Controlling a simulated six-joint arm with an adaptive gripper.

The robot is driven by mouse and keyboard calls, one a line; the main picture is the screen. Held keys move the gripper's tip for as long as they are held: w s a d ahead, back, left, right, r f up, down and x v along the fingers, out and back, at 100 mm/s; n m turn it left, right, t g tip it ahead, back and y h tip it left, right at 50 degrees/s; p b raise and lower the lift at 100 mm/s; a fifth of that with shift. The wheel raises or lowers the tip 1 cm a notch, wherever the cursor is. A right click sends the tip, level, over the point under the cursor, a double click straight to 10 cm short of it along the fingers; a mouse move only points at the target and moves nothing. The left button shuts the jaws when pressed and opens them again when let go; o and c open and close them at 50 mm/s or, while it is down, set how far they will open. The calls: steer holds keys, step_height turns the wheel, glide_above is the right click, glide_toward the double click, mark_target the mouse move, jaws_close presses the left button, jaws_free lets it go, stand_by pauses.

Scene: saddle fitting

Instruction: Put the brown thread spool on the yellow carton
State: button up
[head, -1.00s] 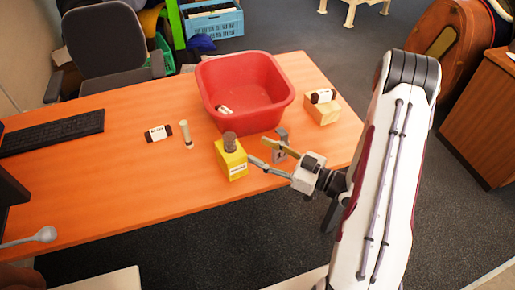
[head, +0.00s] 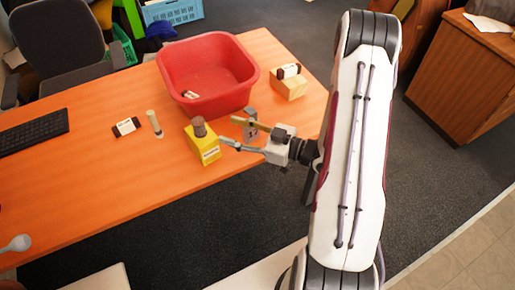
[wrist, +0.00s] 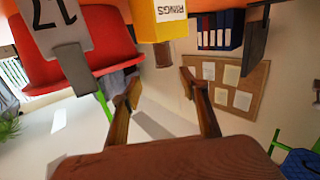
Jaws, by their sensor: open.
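The brown thread spool (head: 199,127) stands upright on top of the yellow carton (head: 203,149), near the table's front edge. In the wrist view, which is upside down, the carton (wrist: 170,20) reads "RINGS" and the spool (wrist: 163,53) shows against its top face. My gripper (head: 229,131) is just right of the carton, with its fingers spread and nothing between them. Both fingers also show in the wrist view (wrist: 160,80), apart from the spool.
Behind are a red tub (head: 205,72) and a wooden block (head: 289,86) carrying a dark labelled spool (head: 288,71). Left of the carton are a pale upright cylinder (head: 154,123) and a lying dark labelled spool (head: 126,127).

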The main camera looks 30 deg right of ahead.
steer(key=w+d+r+g+h, duration=0.2)
steer(key=w+d+r+h, duration=0.35)
steer(key=h, duration=0.25)
steer(key=s+d+r+m+g+h, duration=0.15)
steer(key=s+r+m+h, duration=0.3)
steer(key=r, duration=0.55)
steer(key=s+a+r+m+g, duration=0.1)
steer(key=s+a+r, duration=0.1)
steer(key=s, duration=0.6)
steer(key=s+a+r+m+g+y, duration=0.1)
steer(key=s+a, duration=0.4)
steer(key=s, duration=0.4)
steer(key=s+a+r+m+g, duration=0.2)
steer(key=s+a, duration=0.2)
steer(key=s, duration=0.4)
steer(key=shift+s+r, duration=0.2)
steer(key=shift+r, duration=0.1)
